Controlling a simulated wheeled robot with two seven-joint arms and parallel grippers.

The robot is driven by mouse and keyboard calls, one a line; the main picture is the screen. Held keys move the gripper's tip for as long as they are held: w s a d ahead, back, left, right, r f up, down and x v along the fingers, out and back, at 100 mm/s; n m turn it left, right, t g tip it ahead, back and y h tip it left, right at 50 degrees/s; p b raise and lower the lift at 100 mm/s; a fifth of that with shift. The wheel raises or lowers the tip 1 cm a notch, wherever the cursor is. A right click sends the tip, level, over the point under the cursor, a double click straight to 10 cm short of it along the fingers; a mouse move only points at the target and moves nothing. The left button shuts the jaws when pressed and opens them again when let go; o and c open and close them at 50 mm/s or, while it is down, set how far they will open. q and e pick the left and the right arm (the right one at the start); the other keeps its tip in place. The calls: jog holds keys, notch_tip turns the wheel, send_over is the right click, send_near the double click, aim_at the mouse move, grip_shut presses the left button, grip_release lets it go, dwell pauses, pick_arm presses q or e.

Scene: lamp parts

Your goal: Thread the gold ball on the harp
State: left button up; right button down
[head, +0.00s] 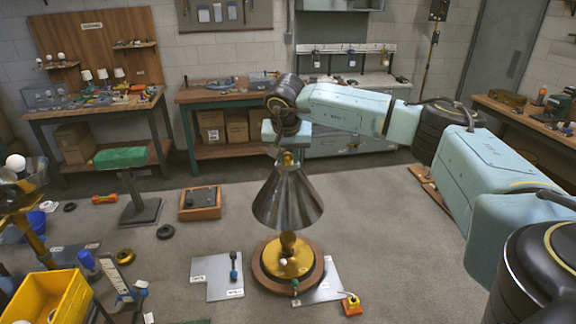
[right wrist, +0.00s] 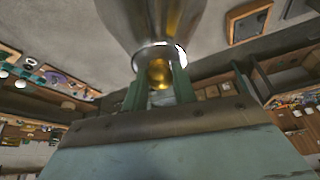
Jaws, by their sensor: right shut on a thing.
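The gold ball (head: 287,158) sits at the top of a dark metal cone shade (head: 285,203) in the head view. My right gripper (head: 286,152) is shut on the ball from above. In the right wrist view the ball (right wrist: 160,72) is between the two green fingers (right wrist: 158,84), close against the shade's narrow end (right wrist: 155,25). The harp is not visible; the shade may hide it. I cannot tell whether the ball is on a thread. Below the shade stands the round lamp base with a gold plate (head: 300,262). My left gripper is not in view.
Grey plates lie beside the base, the left one (head: 217,288) holding a small dark part. A yellow bin (head: 55,298), a wooden tray (head: 200,203) and a green-topped stand (head: 120,158) are at left.

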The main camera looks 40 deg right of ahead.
jog(key=m, duration=0.1)
jog(key=m+g, duration=0.1)
jog(key=m, duration=0.1)
jog(key=m+h, duration=0.1)
jog(key=shift+w+a+m+g, duration=0.2)
jog(key=shift+w+m+g, duration=0.1)
jog(key=shift+m, duration=0.1)
jog(key=shift+m+g, duration=0.4)
jog(key=shift+m, duration=0.6)
jog(key=m, duration=0.2)
jog(key=m+g, duration=0.1)
jog(key=m, duration=0.1)
jog(key=shift+w+g, duration=0.15)
jog(key=shift+g, duration=0.15)
jog(key=c, duration=1.6)
grip_release()
jog(key=shift+m, duration=0.6)
jog(key=o, duration=0.5)
jog(key=shift+f, duration=0.1)
jog(key=shift+o, duration=0.2)
jog(key=shift+d, duration=0.1)
